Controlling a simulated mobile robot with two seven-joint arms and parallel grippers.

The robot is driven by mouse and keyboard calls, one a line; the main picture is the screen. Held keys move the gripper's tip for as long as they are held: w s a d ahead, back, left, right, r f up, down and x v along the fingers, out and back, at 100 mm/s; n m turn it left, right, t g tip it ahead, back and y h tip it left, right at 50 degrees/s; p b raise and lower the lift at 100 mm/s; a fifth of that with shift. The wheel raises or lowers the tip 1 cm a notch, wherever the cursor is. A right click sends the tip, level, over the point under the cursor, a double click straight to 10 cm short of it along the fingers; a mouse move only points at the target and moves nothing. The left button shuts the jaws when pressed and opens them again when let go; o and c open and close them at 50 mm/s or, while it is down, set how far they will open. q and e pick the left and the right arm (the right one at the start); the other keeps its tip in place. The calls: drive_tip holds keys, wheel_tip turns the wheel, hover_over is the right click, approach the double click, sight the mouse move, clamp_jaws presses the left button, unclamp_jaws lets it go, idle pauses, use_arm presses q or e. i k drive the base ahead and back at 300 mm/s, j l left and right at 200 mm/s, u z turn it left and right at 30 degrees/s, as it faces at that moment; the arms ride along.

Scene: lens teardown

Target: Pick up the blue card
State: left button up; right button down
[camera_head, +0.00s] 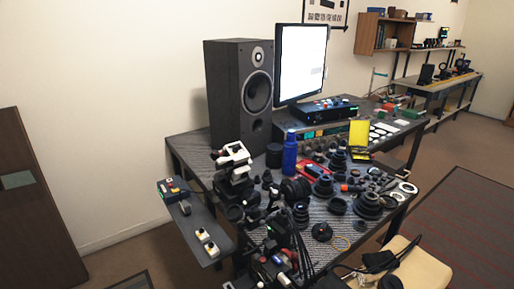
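I cannot make out a blue card anywhere in the head view; many items are small and crowded. The cluttered workbench (399,216) holds several dark lens parts and rings. A blue bottle (290,152) stands upright near its middle, but it is not a card. Neither of my grippers can be made out in this view.
A black speaker (228,95) and a monitor (302,62) stand at the back of the bench. A yellow panel (359,134) stands right of the bottle. A narrow side shelf (188,226) juts out at left. A beige chair (425,272) is close at lower right.

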sight(277, 260)
drive_tip(key=z, duration=0.7)
drive_tip(key=i+j+z, duration=0.15)
drive_tip(key=j+z, duration=0.7)
drive_tip(key=i+j+z, duration=0.1)
drive_tip(key=j+z, duration=0.2)
drive_tip(key=j, duration=1.3)
drive_tip(key=z, duration=0.2)
drive_tip(key=l+u, duration=0.15)
drive_tip(key=l, duration=0.1)
